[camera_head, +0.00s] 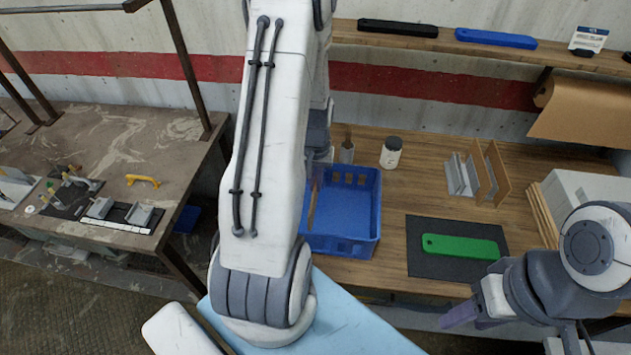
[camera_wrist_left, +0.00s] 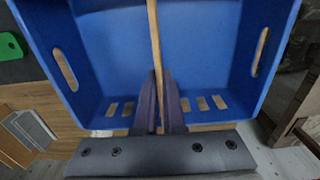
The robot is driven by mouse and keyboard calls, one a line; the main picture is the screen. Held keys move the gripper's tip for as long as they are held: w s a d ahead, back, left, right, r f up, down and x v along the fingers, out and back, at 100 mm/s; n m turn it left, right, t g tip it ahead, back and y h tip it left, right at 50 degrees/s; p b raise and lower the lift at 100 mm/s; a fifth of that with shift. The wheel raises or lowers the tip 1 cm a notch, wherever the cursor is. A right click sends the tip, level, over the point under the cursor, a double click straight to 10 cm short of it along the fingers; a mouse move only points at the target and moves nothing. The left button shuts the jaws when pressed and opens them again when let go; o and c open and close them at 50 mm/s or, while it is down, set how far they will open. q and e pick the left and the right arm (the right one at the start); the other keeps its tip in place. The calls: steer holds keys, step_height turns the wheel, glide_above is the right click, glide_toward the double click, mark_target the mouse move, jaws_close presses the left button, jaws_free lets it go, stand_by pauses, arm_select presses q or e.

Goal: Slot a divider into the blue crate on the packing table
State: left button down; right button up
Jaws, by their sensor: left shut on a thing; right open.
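The blue crate (camera_head: 345,240) stands on the wooden packing table (camera_head: 410,150), partly hidden behind my left arm. It also fills most of the left wrist view (camera_wrist_left: 100,60). My left gripper (camera_wrist_left: 160,90) is shut on a thin wooden divider (camera_wrist_left: 154,40), which stands on edge over the middle of the crate. I cannot tell whether the divider touches the crate floor. In the head view a sliver of the divider (camera_head: 311,208) shows beside my arm, and the left fingers are hidden. My right gripper (camera_head: 462,315) is open and empty, in front of the table's right part.
Grey and brown panels (camera_head: 480,178) stand upright at the table's back right. A green bar (camera_head: 460,247) lies on a dark mat (camera_head: 425,267). A shelf (camera_head: 450,45) runs above. Another table (camera_head: 120,150) is at left.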

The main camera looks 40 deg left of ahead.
arm_select(q)
steer(key=shift+f+b, duration=2.2)
steer(key=shift+f, duration=0.85)
steer(key=c, duration=0.9)
jaws_free()
steer(key=shift+c, duration=0.2)
step_height(320, 180, up, 10)
steer(key=shift+r+b, duration=0.25)
steer(key=shift+b, duration=0.45)
steer(key=s+d+r+m, duration=0.1)
steer(key=d+r+m, duration=0.2)
steer(key=d, duration=0.6)
steer(key=s+d+r+m, duration=0.1)
steer(key=d+r+m, duration=0.15)
steer(key=d, duration=0.75)
steer(key=s+d+r+m+h, duration=0.1)
steer(key=s+d+r+m, duration=0.1)
steer(key=s+d+m, duration=0.6)
steer(key=s+d, duration=0.3)
steer(key=s, duration=0.3)
steer(key=shift+s+d, duration=0.15)
steer(key=shift+d, duration=0.25)
